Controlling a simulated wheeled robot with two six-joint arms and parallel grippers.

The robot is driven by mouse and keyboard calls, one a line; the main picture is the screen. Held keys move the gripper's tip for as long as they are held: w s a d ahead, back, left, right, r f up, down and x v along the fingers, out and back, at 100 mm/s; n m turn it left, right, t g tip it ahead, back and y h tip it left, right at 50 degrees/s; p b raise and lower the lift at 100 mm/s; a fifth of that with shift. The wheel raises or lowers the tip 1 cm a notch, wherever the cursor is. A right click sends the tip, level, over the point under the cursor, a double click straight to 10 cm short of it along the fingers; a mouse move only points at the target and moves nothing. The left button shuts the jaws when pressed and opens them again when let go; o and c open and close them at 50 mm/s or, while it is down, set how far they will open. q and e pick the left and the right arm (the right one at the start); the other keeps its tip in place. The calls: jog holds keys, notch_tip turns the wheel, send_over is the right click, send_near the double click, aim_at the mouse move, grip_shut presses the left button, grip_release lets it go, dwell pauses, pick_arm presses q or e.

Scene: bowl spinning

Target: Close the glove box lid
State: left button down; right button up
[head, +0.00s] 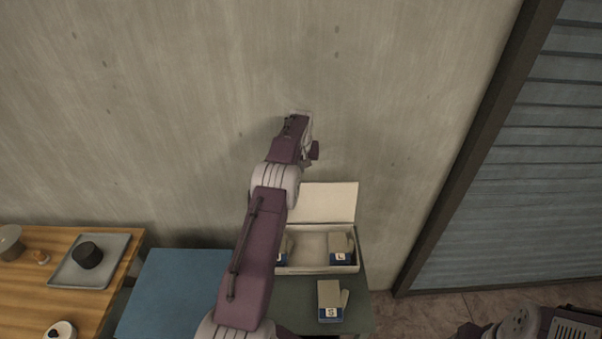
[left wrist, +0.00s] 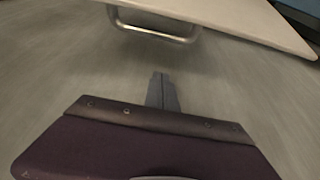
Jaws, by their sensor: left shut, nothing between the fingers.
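The glove box (head: 318,270) is a pale open box on the dark green table surface. Its cream lid (head: 329,203) stands raised at the back, towards the wall. Gloves with blue labels (head: 340,246) lie inside at the left and right; my arm partly covers the left one. My left gripper (head: 314,152) is above and behind the lid's upper edge, near the wall, shut and empty. In the left wrist view the shut fingertips (left wrist: 162,78) are apart from the lid (left wrist: 230,18) and its metal loop handle (left wrist: 155,30). My right gripper's fingers are not visible.
Another glove with a blue label (head: 331,300) lies in front of the box. A blue surface (head: 172,290) is to the left. Beyond it, a wooden table (head: 50,290) holds a grey tray (head: 112,247) with a dark round object. The concrete wall (head: 400,100) is close behind.

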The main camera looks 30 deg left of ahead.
pick_arm(q)
jog(key=s, duration=0.1)
jog(key=s+d, duration=0.2)
jog(key=shift+s+f, duration=0.25)
jog(key=shift+s, duration=0.15)
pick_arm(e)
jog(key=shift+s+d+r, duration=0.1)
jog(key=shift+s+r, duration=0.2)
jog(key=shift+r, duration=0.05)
pick_arm(q)
jog(key=shift+s+r, duration=0.1)
jog(key=shift+s, duration=0.05)
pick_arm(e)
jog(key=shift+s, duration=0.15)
